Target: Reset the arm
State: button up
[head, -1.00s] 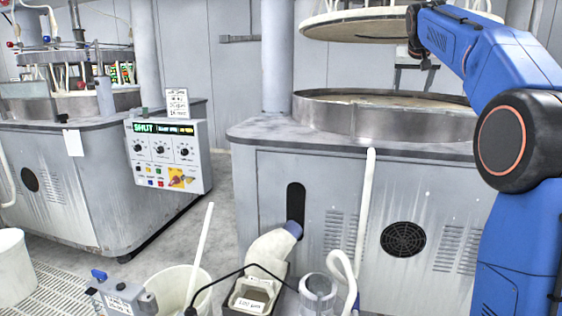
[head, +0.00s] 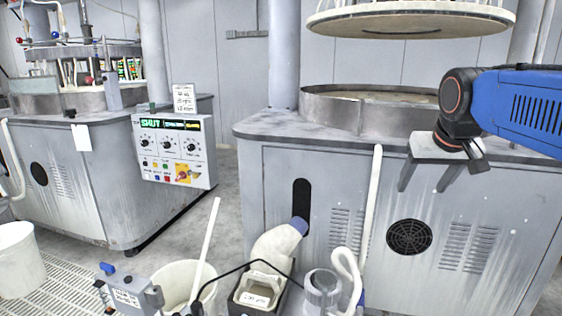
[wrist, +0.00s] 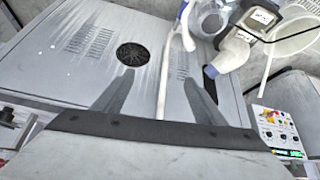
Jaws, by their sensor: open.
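My gripper (head: 424,180) is at the right of the head view, in front of the right polishing machine's cabinet (head: 330,165) and below its round basin. Its two fingers point down, spread apart with nothing between them. In the wrist view my gripper (wrist: 155,92) shows both dark fingers apart, with the cabinet front and a white hose (wrist: 165,75) beyond them. My blue arm reaches in from the right edge.
A metal basin (head: 330,107) sits on the right machine under a raised round platen (head: 410,22). A control panel (head: 172,150) reading SHUT is on the left machine. White buckets (head: 15,262), a boxed container (head: 262,292) and a clear jar (head: 320,290) stand low in front.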

jog(key=s+a+f, duration=0.2)
jog(key=s+f, duration=0.8)
jog(key=s+a+f+n+g+y, duration=0.1)
jog(key=s+a+f, duration=0.1)
jog(key=s+f, duration=0.8)
jog(key=shift+s+f+g, duration=0.25)
jog(key=shift+f+g, duration=0.05)
jog(key=shift+f, duration=0.3)
